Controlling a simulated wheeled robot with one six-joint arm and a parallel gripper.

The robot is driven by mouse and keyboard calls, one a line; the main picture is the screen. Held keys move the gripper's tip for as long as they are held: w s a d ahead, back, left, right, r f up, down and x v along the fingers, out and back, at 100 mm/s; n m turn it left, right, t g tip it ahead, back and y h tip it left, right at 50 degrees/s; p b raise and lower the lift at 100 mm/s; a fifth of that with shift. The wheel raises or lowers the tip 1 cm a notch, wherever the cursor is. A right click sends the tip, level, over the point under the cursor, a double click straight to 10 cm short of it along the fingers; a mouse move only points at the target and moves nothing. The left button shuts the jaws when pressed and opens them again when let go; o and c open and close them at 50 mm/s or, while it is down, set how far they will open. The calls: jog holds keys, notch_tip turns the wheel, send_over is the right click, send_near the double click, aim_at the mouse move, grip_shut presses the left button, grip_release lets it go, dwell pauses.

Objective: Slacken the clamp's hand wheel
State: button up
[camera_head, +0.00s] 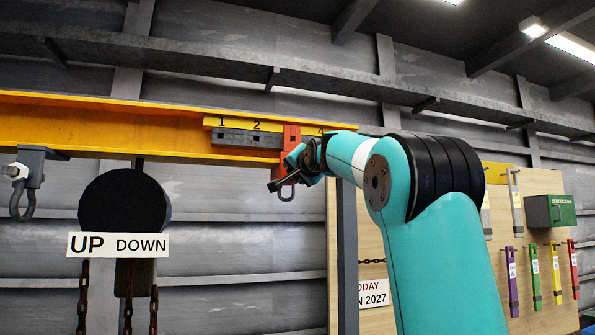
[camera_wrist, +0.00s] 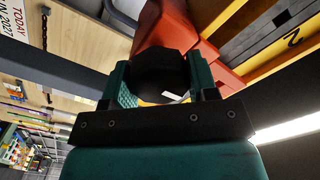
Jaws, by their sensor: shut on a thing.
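The red clamp (camera_head: 291,140) sits on the yellow beam (camera_head: 120,128), with a grey shackle (camera_head: 287,194) hanging under it. In the wrist view the clamp's red body (camera_wrist: 180,32) fills the top middle. My gripper (camera_wrist: 158,78) has its two teal fingers on either side of the dark, rounded hand wheel (camera_wrist: 158,66) and is shut on it. In the head view my gripper (camera_head: 298,163) is at the clamp's lower right, and my wrist hides most of the wheel there.
A numbered strip (camera_head: 255,123) runs along the beam, partly behind my arm. A second shackle (camera_head: 26,190) hangs at the far left. A dark hoist body (camera_head: 124,205) with an UP/DOWN sign (camera_head: 118,245) and chains hangs left. A wooden board (camera_head: 540,205) with coloured tags stands right.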

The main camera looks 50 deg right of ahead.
jog(key=shift+n, duration=0.3)
jog(key=n+b, duration=0.2)
jog(key=n, duration=0.1)
jog(key=n+b, duration=0.1)
jog(key=n, duration=0.3)
jog(key=n+b, duration=0.2)
jog(key=n, duration=0.5)
jog(key=shift+w+a, duration=0.1)
jog(key=shift+a, duration=0.05)
jog(key=n, duration=0.4)
jog(key=shift+b, duration=0.35)
jog(key=n, duration=0.3)
jog(key=shift+n+b, duration=0.3)
jog(key=n, duration=0.3)
jog(key=shift+f, duration=0.1)
jog(key=n+b, duration=0.1)
jog(key=n, duration=0.3)
jog(key=shift+n, duration=0.3)
